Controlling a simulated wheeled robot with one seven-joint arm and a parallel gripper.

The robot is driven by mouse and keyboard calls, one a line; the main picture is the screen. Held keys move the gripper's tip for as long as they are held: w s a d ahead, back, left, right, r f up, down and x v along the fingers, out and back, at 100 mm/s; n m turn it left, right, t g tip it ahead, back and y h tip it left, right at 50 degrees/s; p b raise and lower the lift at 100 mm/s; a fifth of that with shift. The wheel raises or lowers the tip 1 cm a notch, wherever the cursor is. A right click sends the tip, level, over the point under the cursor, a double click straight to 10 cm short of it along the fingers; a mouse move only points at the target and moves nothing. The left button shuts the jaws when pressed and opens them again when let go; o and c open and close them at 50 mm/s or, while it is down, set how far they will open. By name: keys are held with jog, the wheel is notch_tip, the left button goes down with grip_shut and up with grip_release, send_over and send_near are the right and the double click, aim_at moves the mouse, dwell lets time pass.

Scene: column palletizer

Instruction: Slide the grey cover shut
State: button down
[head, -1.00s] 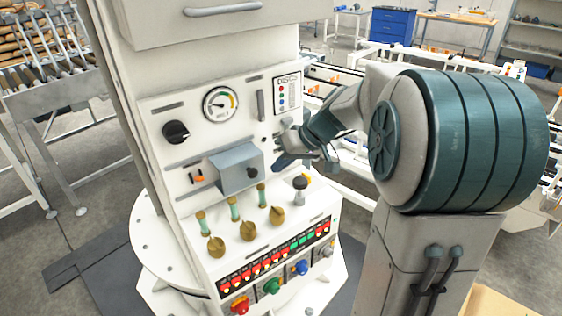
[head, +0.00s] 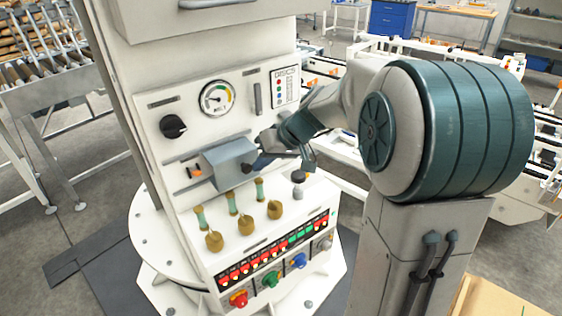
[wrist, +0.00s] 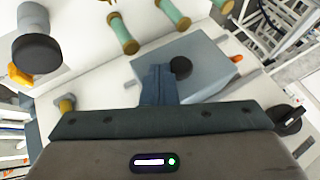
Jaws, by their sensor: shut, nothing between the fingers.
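The grey cover (head: 228,160) is a box-like hood on the white control panel (head: 205,127). In the head view, an orange switch (head: 196,172) shows uncovered just past its left edge. In the wrist view, the cover (wrist: 207,72) has a round black knob (wrist: 181,67), and the orange part (wrist: 237,58) shows beyond its far edge. My gripper (head: 260,163) is at the cover's right end in the head view. Its fingers (wrist: 157,77) are shut and empty, right beside the knob; whether they touch it is unclear.
A gauge (head: 216,97) and black dial (head: 173,126) sit above the cover. Coloured buttons and knobs (head: 270,279) line the lower front.

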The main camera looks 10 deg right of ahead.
jog(key=s+a+b, duration=0.1)
jog(key=a, duration=0.2)
jog(key=s+a+b, duration=0.1)
jog(key=a, duration=0.1)
jog(key=s+a+b, duration=0.1)
jog(key=a, duration=0.2)
jog(key=shift+s+a+r, duration=0.2)
jog(key=shift+s+a, duration=0.1)
jog(key=shift+s, duration=0.1)
jog(key=b, duration=0.2)
send_near(228, 178)
jog(key=s+d+r, duration=0.3)
jog(key=s+d, duration=0.1)
jog(key=s+a+f+m+g+h+p, duration=0.1)
jog(key=s+f+m+h, duration=0.2)
jog(key=s+f+h, duration=0.4)
jog(key=s+f, duration=0.8)
jog(key=s, duration=0.1)
jog(key=shift+a+f, duration=0.35)
jog(key=shift+f, duration=0.05)
jog(key=shift+w+d+f, duration=0.2)
jog(key=shift+w+d, duration=0.55)
jog(key=shift+d, duration=0.25)
